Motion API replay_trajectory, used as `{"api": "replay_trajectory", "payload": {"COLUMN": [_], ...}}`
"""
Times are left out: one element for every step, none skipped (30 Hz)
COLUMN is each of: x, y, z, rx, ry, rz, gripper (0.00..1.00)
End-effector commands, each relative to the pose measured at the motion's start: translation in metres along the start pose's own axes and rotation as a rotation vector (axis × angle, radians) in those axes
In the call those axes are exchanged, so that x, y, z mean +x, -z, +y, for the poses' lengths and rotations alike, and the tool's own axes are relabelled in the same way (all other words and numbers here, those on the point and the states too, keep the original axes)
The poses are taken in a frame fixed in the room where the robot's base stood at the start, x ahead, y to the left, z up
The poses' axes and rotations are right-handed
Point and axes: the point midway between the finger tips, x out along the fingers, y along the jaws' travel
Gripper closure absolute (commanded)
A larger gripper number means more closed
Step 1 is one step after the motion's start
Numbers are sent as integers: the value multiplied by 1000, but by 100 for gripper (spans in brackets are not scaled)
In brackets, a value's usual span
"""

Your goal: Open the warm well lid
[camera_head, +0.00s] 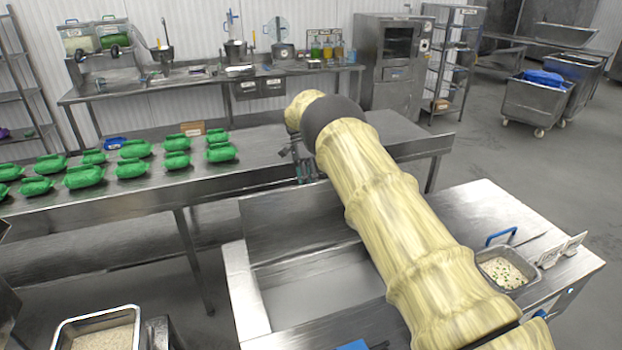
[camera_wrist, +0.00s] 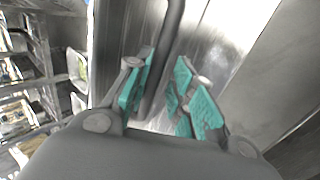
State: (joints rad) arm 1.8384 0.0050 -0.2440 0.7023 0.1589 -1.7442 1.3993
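The warm well (camera_head: 236,290) is the steel unit in the lower middle of the head view. Its steel lid (camera_head: 285,222) appears raised, standing steeply along the far side, with the recess (camera_head: 325,285) showing in front. My gripper (camera_head: 300,168) is at the lid's upper edge, partly hidden by my arm. In the wrist view, my gripper (camera_wrist: 165,92) has its teal-padded fingers apart. A grey bar (camera_wrist: 172,35), seemingly the lid handle, runs between them, nearer the left finger. A gap shows between the bar and the right finger.
A steel table (camera_head: 245,165) behind the well bears several green packs (camera_head: 84,177). A pan of rice with green bits (camera_head: 503,271) sits on the right counter, by a blue handle (camera_head: 500,236). Another rice pan (camera_head: 62,335) is at lower left.

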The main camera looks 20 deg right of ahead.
Motion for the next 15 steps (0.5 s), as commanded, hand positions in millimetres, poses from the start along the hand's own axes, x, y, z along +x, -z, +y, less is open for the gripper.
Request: {"api": "replay_trajectory", "payload": {"x": [3,2,1,0,0,-1,-2,-2,-3,-3,-4,-4,-5,-5,-7], "y": [1,2,3,4,4,5,5,6,6,6,6,6,6,6,6], "z": [-2,-1,0,0,0,1,1,2,2,2,2,2,2,3,4], "rx": [1,2,3,3,4,5,5,5,5,5,5,5,5,5,6], "ry": [-2,-1,0,1,1,2,2,2,3,3,3,3,4,4,4], "rz": [0,1,1,1,1,1,2,2,2,2,3,3,3,3,3], "gripper": [66,66,66,66,66,66,66,66,66,66,66,66,66,66,66]}}
